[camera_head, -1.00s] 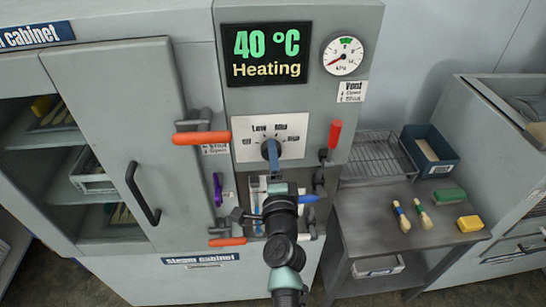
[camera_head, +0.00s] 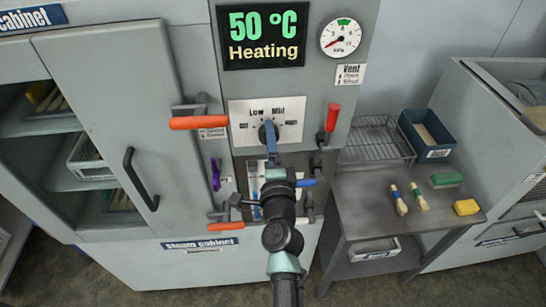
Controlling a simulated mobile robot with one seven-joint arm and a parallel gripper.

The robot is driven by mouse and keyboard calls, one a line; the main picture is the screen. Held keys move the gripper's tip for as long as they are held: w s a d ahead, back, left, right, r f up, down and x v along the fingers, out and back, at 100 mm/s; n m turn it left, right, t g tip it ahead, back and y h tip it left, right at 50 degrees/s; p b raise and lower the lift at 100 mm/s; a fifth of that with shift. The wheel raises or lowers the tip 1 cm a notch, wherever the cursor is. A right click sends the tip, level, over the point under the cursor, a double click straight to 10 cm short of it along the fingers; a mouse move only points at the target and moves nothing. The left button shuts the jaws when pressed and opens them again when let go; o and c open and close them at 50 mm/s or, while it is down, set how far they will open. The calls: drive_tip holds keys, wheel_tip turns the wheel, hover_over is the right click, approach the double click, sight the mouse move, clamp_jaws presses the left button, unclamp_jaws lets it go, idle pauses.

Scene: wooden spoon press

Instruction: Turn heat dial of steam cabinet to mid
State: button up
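The heat dial (camera_head: 263,133) is on a white plate (camera_head: 240,114) marked Off, Low, Mid and another setting at right, on the steam cabinet's control panel (camera_head: 219,83). My gripper (camera_head: 271,151) reaches up from below in front of the dial and overlaps its lower part. My wrist hides most of the gripper, so I cannot tell whether the fingers are closed on the dial. The dial's exact setting is hard to read, though it points roughly upward between Low and Mid. The green display (camera_head: 263,35) above reads 50 °C, Heating.
Orange-handled door levers (camera_head: 199,122) are left of the dial, beside the cabinet door (camera_head: 110,120). A red-handled vent lever (camera_head: 333,118) stands to its right, below a pressure gauge (camera_head: 342,37). A metal side table (camera_head: 370,210) at right holds brushes, blocks and a blue bin (camera_head: 427,134).

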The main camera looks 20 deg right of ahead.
drive_tip(key=p+v, duration=0.2)
drive_tip(key=v, duration=1)
drive_tip(key=shift+s, duration=0.3)
drive_tip(key=shift+a+f, duration=0.1)
drive_tip(key=w+a+r+n+t+y+b, duration=0.15)
drive_tip(key=a+r+n, duration=0.3)
drive_tip(key=r, duration=0.45)
drive_tip(key=w+a+r+n+t+y+b, duration=0.1)
drive_tip(key=a+r+n+t+y+b, duration=0.25)
drive_tip(key=r, duration=0.65)
drive_tip(key=w+a+r+n+t+y, duration=0.1)
drive_tip(key=w+a+r+n, duration=0.1)
drive_tip(key=a+r+n, duration=0.5)
drive_tip(key=s+r+n+t+b, duration=0.1)
drive_tip(key=s+r+n+t, duration=0.1)
drive_tip(key=s+r, duration=0.4)
drive_tip(key=s+r+n+t+h+b, duration=0.1)
drive_tip(key=s+r+n, duration=0.2)
drive_tip(key=r, duration=0.9)
drive_tip(key=s, duration=0.3)
drive_tip(key=shift+s+r+n+t, duration=0.4)
